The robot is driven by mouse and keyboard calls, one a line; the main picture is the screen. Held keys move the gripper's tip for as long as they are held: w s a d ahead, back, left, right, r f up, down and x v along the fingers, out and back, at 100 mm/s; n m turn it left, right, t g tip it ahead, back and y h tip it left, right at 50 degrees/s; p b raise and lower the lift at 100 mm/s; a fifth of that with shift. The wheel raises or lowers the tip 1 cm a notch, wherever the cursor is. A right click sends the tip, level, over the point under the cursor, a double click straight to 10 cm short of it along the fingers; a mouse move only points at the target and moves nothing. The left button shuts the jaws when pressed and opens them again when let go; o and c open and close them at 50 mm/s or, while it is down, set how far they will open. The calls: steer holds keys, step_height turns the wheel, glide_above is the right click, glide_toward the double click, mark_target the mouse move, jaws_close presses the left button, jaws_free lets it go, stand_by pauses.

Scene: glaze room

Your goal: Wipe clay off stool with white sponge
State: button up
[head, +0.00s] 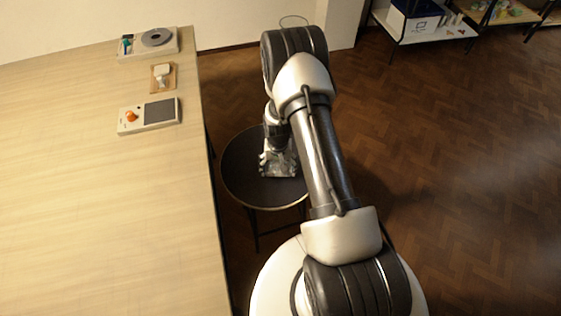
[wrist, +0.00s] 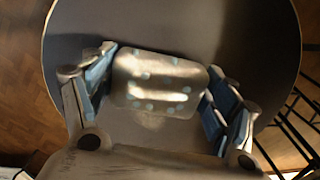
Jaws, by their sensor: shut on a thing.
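The round stool (head: 240,172) has a dark seat with a thin pale rim and stands beside the long table. Its seat (wrist: 240,45) fills much of the wrist view. My gripper (head: 279,163) is over the seat, pointing down. In the wrist view my gripper (wrist: 160,78) has blue-padded fingers on either side of the white sponge (wrist: 152,68), a pale rounded block with light teal spots, and is shut on it. The sponge is low over the seat; I cannot tell whether it touches. I cannot make out any clay; my arm and gripper hide part of the seat.
A pale wooden table (head: 100,200) runs along the left. On it are a white device with an orange knob (head: 150,114), a small wooden board with a white item (head: 163,77) and a device with a grey disc (head: 150,41). Shelves (head: 440,32) stand at the back right. Open parquet floor lies right.

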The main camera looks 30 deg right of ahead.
steer(key=shift+r+p, duration=1.35)
steer(key=shift+r, duration=1.45)
steer(key=shift+r, duration=0.1)
